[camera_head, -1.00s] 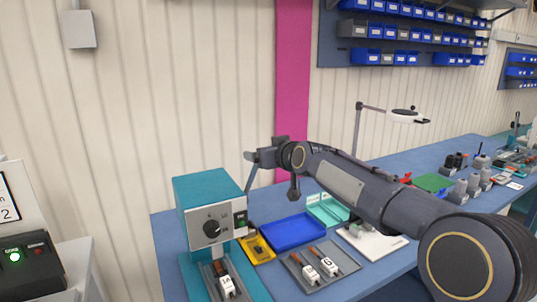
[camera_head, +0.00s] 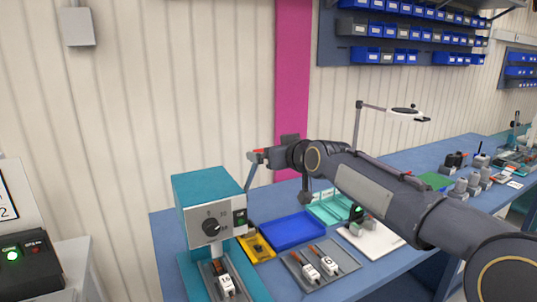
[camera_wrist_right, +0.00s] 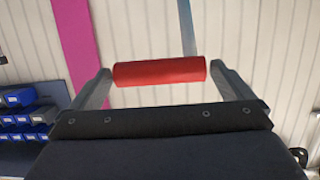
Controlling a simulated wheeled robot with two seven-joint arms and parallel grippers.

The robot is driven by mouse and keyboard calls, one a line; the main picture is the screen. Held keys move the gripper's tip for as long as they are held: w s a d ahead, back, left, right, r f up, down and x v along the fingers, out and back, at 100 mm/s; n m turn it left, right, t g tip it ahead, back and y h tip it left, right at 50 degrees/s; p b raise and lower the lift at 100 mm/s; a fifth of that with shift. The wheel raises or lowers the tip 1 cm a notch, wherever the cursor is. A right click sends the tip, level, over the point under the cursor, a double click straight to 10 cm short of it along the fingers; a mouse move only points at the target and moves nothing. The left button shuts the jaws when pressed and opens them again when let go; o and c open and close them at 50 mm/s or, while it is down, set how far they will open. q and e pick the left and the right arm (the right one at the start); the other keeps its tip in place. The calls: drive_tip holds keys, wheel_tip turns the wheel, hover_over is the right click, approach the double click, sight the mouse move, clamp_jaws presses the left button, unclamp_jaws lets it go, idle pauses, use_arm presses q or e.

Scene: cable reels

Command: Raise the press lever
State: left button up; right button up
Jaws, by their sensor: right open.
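The teal press (camera_head: 207,189) stands at the left end of the blue bench, with a dial on its pale front. Its grey lever (camera_head: 251,175) rises from its right side, standing up with a slight tilt. The lever's red grip (camera_wrist_right: 160,71) lies crosswise between the fingertips in the right wrist view. My right gripper (camera_head: 256,156) is at the top of the lever, open, with a finger at each end of the red grip. I cannot tell whether the fingers touch it. My left gripper is not in view.
A blue tray (camera_head: 293,231), a yellow bin (camera_head: 258,248) and a grey tray (camera_head: 325,264) with white connectors lie right of the press. A magnifier lamp (camera_head: 403,112) stands behind my right arm. A console (camera_head: 25,255) is at the far left.

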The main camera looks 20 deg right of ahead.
drive_tip(key=shift+v, duration=1.4)
drive_tip(key=shift+f, duration=0.1)
